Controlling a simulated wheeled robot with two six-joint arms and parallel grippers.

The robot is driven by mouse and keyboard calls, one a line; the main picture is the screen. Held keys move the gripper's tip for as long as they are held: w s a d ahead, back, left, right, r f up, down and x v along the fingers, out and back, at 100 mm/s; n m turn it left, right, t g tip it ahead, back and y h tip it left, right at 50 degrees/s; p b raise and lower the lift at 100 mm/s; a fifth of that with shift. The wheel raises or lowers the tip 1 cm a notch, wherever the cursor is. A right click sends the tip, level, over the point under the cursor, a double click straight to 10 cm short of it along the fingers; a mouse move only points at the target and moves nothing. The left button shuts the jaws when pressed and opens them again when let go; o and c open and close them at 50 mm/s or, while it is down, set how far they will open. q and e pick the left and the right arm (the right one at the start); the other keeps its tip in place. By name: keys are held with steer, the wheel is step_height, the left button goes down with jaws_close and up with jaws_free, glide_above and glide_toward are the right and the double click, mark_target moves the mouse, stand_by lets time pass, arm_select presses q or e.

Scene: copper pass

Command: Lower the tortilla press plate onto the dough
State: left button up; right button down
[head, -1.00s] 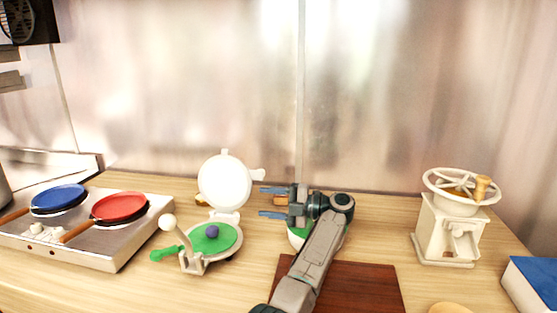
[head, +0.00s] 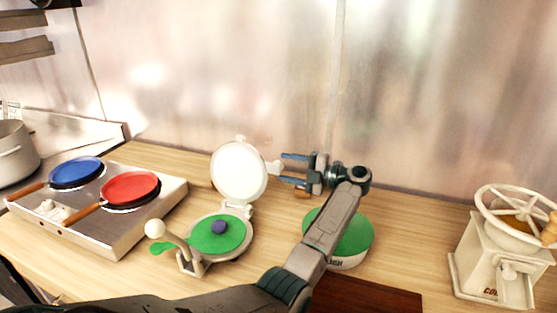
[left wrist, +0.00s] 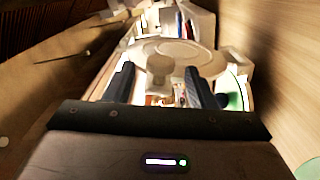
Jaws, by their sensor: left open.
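The tortilla press has its round white plate (head: 238,171) raised upright on the hinge at the back. A small purple dough ball (head: 219,227) sits on the green disc (head: 205,240) of the press base. In the left wrist view the pale tab (left wrist: 160,64) shows between the open fingers; contact cannot be told. My right gripper is not in view.
A green-lidded container (head: 357,237) stands behind my left arm. A brown board (head: 370,296) lies in front. A cream grinder (head: 497,260) is at the right. A steel stove (head: 130,228) with a blue pan (head: 76,172) and a red pan (head: 130,187) stands left of the press.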

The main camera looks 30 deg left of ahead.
mark_target(278, 166)
arm_select(q)
steer(key=shift+p+x, duration=0.55)
steer(key=shift+x, duration=1.25)
steer(key=shift+w, duration=0.1)
jaws_close()
steer(key=shift+f, duration=0.1)
